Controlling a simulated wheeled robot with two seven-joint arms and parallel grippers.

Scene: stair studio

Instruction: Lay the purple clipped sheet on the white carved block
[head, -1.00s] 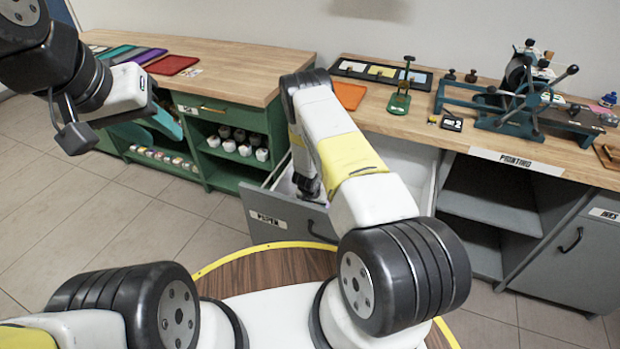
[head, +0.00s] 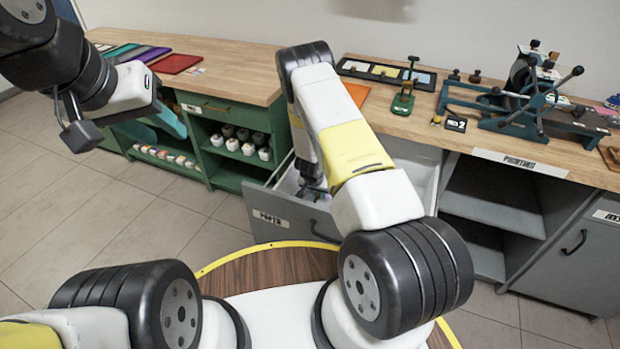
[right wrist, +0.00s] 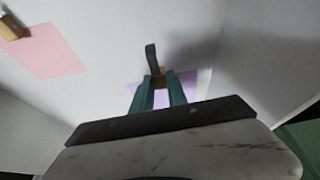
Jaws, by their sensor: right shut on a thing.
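The purple clipped sheet (right wrist: 186,84) lies in the right wrist view inside a pale drawer, partly hidden behind my right gripper. My right gripper (right wrist: 160,80) has teal fingers shut on the sheet's clip, a brownish block with a dark upright tab. In the head view this gripper (head: 312,191) is down in the open drawer, mostly hidden by my arm. I cannot make out the white carved block in either view.
A pink sheet (right wrist: 48,50) with its own clip lies in the same drawer. The open grey drawer (head: 285,217) juts from under the wooden counter (head: 425,123). A teal press (head: 530,100) and a dark tray (head: 385,73) stand on the counter. Drawer walls are close around my right gripper.

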